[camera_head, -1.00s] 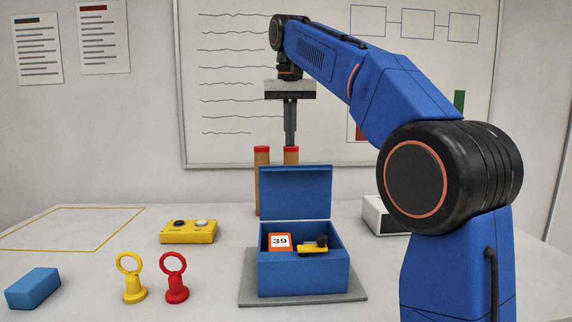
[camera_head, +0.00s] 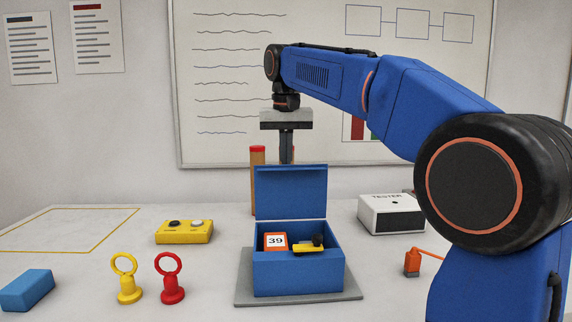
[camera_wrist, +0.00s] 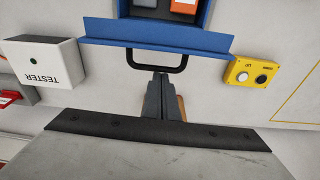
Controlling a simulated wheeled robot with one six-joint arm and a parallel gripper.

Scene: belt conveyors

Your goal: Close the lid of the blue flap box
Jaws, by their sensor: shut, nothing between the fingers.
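The blue flap box (camera_head: 298,277) stands on a grey plate. Its lid (camera_head: 290,192) is open, standing roughly upright at the box's back edge. In the wrist view the lid (camera_wrist: 157,42) is seen nearly edge-on, with a black handle (camera_wrist: 180,67) on its far side from the box opening. Inside the box are an orange block labelled 39 (camera_head: 275,242) and a yellow piece with a dark knob (camera_head: 308,247). My gripper (camera_wrist: 163,77) is shut and empty, pointing down behind the lid. Its fingertips look close to the handle; contact cannot be told. The lid's top hides the tips in the head view.
Brown cylinders with red tops (camera_head: 257,180) stand behind the box near my gripper. A white tester box (camera_head: 391,214) and an orange piece (camera_head: 412,263) are to the right. A yellow button box (camera_head: 184,232), yellow and red ring pieces and a blue block (camera_head: 27,290) are left.

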